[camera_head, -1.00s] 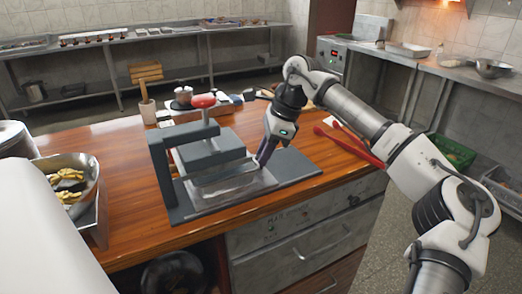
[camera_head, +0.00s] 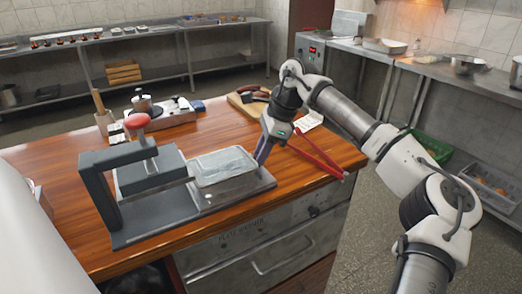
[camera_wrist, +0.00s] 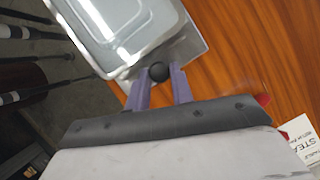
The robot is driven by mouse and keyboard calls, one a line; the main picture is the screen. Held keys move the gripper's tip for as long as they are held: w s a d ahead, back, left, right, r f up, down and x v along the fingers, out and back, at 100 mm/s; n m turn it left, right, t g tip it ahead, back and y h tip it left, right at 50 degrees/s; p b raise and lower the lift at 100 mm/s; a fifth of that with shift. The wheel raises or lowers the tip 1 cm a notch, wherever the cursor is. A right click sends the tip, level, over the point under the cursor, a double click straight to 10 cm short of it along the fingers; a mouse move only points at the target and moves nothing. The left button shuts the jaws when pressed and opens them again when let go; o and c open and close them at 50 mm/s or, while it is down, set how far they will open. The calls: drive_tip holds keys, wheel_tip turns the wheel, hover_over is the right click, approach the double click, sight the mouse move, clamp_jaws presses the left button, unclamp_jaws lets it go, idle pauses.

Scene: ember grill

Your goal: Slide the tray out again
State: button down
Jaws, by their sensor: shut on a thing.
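The shallow clear-grey tray (camera_head: 224,168) lies on the right part of the grey press base (camera_head: 232,197), to the right of the press plate (camera_head: 150,186) and clear of it as far as I can see. My gripper (camera_head: 263,150) is at the tray's right end. In the wrist view, its purple fingers (camera_wrist: 158,84) are shut on the black knob (camera_wrist: 157,71) at the end of the tray (camera_wrist: 125,38).
Red-handled tongs (camera_head: 318,158) lie on the wooden counter (camera_head: 200,133) right of my gripper. A card (camera_head: 308,121) and a dark-handled item on a board (camera_head: 254,96) lie behind. A pestle and holder (camera_head: 101,115) stand at the back left.

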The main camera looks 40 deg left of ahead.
drive_tip(key=c, duration=1.2)
unclamp_jaws()
drive_tip(key=v, duration=1.3)
drive_tip(key=shift+r, duration=0.4)
drive_tip(key=shift+d, duration=0.1)
